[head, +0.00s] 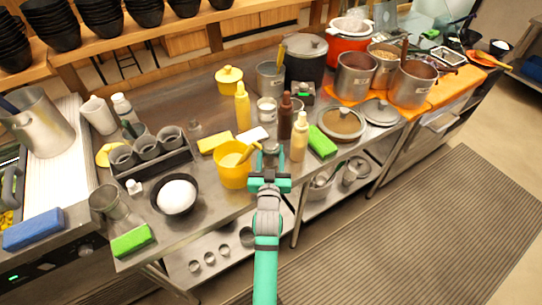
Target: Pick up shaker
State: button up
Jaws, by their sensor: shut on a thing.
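My gripper (268,163) is over the front edge of the steel counter, just right of a yellow pot. It is shut on a small grey thing (271,149), which looks like the shaker. Its top shows just beyond the teal fingers, and the rest is hidden by the gripper. I cannot tell from this view whether the shaker touches the counter.
The yellow pot (231,177) with a yellow ladle is close on the left. A cream bottle (299,138), a dark brown bottle (285,117) and a green sponge (321,142) stand close on the right. A black bowl (175,212) is further left. The floor mat is clear.

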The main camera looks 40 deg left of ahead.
aim_at(272, 150)
jog(key=s+d+r, duration=0.1)
jog(key=r, duration=0.1)
jog(key=s+d+r, duration=0.1)
jog(key=r, duration=0.1)
jog(key=s+d+r, duration=0.1)
jog(key=r, duration=0.1)
jog(key=shift+s+r, duration=0.25)
jog(key=shift+r, duration=0.1)
jog(key=s+d+r, duration=0.4)
jog(key=s+d, duration=0.2)
jog(key=s, duration=0.1)
jog(key=shift+r, duration=0.15)
jog(key=shift+s, duration=0.1)
jog(key=shift+o, duration=0.6)
